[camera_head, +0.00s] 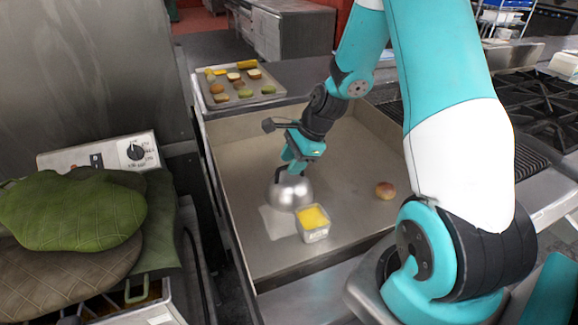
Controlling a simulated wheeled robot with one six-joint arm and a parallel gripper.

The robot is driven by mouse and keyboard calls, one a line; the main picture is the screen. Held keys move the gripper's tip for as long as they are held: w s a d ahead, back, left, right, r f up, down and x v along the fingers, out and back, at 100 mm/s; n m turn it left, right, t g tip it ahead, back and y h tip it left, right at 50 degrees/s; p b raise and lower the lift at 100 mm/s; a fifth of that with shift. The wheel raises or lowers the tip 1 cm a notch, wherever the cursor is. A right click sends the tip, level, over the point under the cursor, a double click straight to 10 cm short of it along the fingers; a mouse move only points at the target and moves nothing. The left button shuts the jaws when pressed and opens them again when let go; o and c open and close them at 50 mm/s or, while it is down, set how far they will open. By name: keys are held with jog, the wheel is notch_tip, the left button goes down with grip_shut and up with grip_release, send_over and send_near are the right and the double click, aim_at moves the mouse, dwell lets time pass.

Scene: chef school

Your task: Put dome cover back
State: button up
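The dome cover (290,194) is a shiny silver dome in the large metal basin, left of the middle. It looks upright, with its opening facing down. My gripper (286,177) is at its top from above, with dark finger parts at the dome's handle. I cannot tell whether the fingers are closed on the handle. A pale flat patch (275,223) shows on the basin floor under and in front of the dome. It is too small to tell whether the dome touches the floor.
A round reddish-brown item (385,190) lies to the right in the basin (345,240). A tray (211,101) of several food pieces is behind. Green mitts (72,210) lie left.

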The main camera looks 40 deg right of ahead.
jog(key=v, duration=1)
jog(key=s+a+r+n+g, duration=0.1)
jog(key=s+a+r+n, duration=0.2)
jog(key=a+n, duration=0.4)
jog(key=s+a+r+n, duration=0.25)
jog(key=a+n, duration=0.35)
jog(key=a, duration=0.3)
jog(key=s+a+r+n+g, duration=0.2)
jog(key=s+a+r+n, duration=0.2)
jog(key=s+a+n, duration=0.6)
jog(key=s+n, duration=0.3)
jog(key=n, duration=0.2)
jog(key=shift+s+a, duration=0.15)
jog(key=shift+s, duration=0.15)
